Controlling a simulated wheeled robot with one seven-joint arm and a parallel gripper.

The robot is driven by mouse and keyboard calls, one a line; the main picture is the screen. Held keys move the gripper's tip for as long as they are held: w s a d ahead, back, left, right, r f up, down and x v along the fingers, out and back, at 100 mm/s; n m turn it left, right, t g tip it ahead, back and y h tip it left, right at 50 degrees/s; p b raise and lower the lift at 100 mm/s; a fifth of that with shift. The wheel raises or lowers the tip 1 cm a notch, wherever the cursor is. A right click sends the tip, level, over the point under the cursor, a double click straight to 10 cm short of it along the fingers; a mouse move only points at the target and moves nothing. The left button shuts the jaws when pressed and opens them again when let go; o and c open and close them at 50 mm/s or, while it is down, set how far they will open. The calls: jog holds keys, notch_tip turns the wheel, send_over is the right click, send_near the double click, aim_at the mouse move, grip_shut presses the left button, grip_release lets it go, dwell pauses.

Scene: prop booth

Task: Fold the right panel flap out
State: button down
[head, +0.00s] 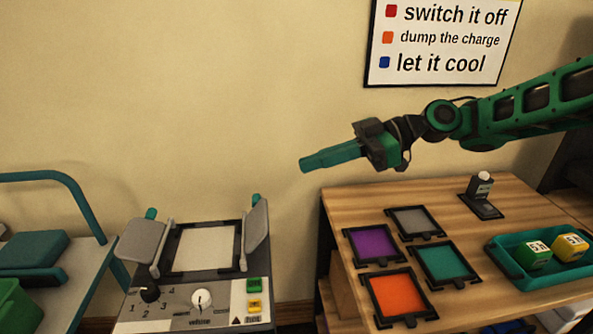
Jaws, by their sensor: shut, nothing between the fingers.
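The grey right panel flap (257,226) stands steeply at the right side of a framed pale panel (206,249) on a control unit (195,318). The grey left flap (142,241) leans outward at the panel's left side. My gripper (304,165) is shut and empty, its green fingers pointing left. It is in the air in front of the wall, above and to the right of the right flap in the picture, apart from it.
The unit's front has a black knob (150,293), a white knob (201,299) and green and yellow buttons. A wooden table (350,205) at right holds coloured framed tiles, a switch (482,191) and a teal tray (520,281) with two blocks. A trolley (88,264) stands left.

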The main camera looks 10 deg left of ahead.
aim_at(256, 218)
jog(key=c, duration=2.4)
grip_release()
jog(key=shift+w+d+r, duration=0.15)
jog(key=shift+d, duration=0.2)
jog(key=shift+c, duration=0.2)
jog(key=o, duration=0.5)
jog(key=shift+d, duration=0.15)
jog(key=shift+o, duration=1.3)
jog(key=shift+w+m, duration=0.1)
jog(key=shift+m, duration=0.4)
notch_tip(256, 218, down, 7)
jog(key=m+y, duration=0.2)
jog(key=m, duration=1.5)
jog(key=x, duration=1)
jog(key=shift+s+g, duration=0.25)
jog(key=shift+g, duration=0.05)
jog(key=shift+c, duration=0.7)
grip_shut()
jog(key=shift+a, duration=0.2)
